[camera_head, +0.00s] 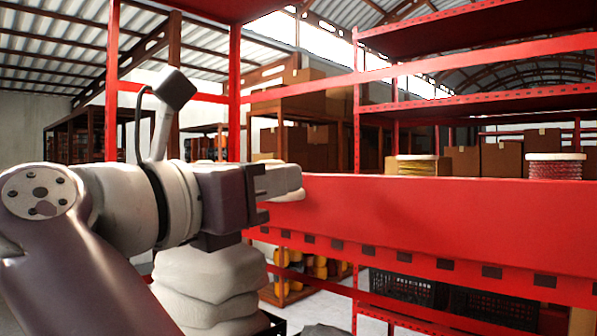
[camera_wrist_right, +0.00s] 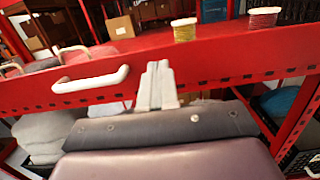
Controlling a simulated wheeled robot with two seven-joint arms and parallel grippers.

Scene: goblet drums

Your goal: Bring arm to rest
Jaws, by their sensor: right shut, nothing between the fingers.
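My right gripper (camera_head: 262,190) shows in the head view at the end of a grey and white arm that reaches in from the left edge. It is in front of the left end of a red shelf beam (camera_head: 430,215). In the right wrist view the two pale fingers of the gripper (camera_wrist_right: 158,82) are together, with nothing between them, and the red beam (camera_wrist_right: 225,62) lies beyond them. I cannot tell how far the fingers are from the beam. My left gripper is not in view.
A yellow spool (camera_head: 418,168) and a red spool (camera_head: 555,168) stand on the shelf with cardboard boxes (camera_head: 502,160). Stacked pale sacks (camera_head: 210,285) are below the arm. A white curved handle (camera_wrist_right: 92,80) is left of the fingers. Black crates (camera_head: 402,288) sit under the beam.

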